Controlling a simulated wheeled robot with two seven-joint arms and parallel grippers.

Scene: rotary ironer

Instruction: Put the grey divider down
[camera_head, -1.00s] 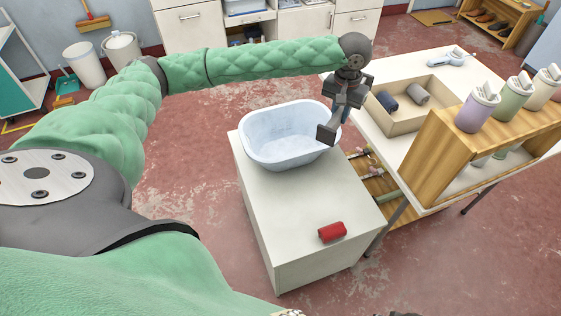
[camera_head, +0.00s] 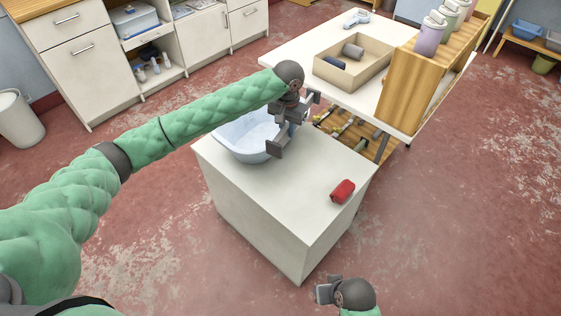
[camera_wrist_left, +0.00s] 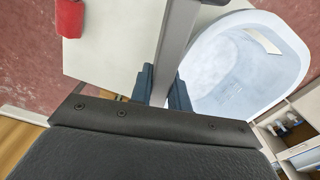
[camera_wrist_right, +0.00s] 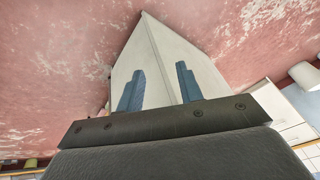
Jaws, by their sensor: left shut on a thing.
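The grey divider (camera_wrist_left: 178,40) shows in the left wrist view as a long, flat grey bar between the blue fingers of my left gripper (camera_wrist_left: 162,90). The gripper is shut on it.
A red roll (camera_head: 343,191) lies on the cabinet top near its right edge. Behind, a white table (camera_head: 300,45) carries an open cardboard box (camera_head: 375,78) with dark rolls and a wooden shelf (camera_head: 408,95) with several lidded cups. The front part of the cabinet top is clear.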

